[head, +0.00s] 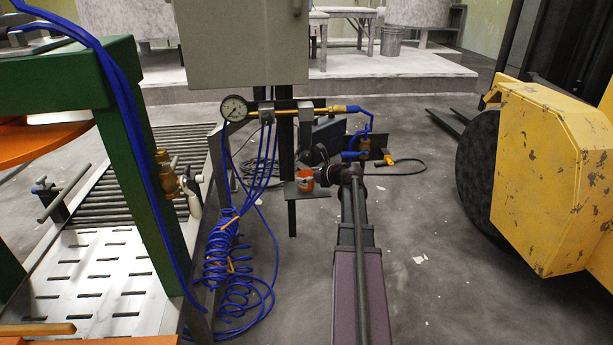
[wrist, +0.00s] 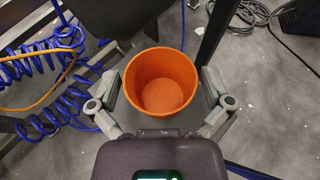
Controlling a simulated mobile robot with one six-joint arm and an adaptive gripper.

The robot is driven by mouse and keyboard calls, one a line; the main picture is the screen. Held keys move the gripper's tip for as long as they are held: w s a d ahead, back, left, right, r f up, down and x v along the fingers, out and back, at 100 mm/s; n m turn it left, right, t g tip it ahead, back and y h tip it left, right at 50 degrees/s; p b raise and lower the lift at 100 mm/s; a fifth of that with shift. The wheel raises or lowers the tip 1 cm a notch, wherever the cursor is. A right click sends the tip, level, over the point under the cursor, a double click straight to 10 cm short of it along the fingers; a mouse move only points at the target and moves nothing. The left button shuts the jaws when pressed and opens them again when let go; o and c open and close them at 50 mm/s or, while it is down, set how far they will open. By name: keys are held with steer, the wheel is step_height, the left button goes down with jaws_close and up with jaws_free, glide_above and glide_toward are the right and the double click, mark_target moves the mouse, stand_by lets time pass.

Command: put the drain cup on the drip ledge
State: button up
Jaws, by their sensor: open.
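The orange drain cup (head: 304,182) stands upright on the drip ledge (head: 318,193), a small dark plate on a post below the gauge pipe. In the wrist view the empty cup (wrist: 161,86) shows its open mouth between the fingers of my gripper (wrist: 160,84). The gripper is open, with one finger on each side of the cup. I cannot tell whether either finger touches it. In the head view my gripper (head: 322,174) is at the cup's right side, partly hidden by my arm.
A pressure gauge (head: 234,108) and a brass pipe are above the ledge. Blue coiled hoses (head: 228,255) hang at the left, also near the gripper in the wrist view (wrist: 65,75). A yellow forklift (head: 550,180) stands at the right. Floor between is mostly clear.

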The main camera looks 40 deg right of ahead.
steer(key=shift+r, duration=0.15)
steer(key=shift+s+r+p, duration=0.15)
steer(key=shift+p, duration=0.2)
steer(key=p+v, duration=0.4)
steer(key=v, duration=0.7)
steer(key=shift+s, duration=0.3)
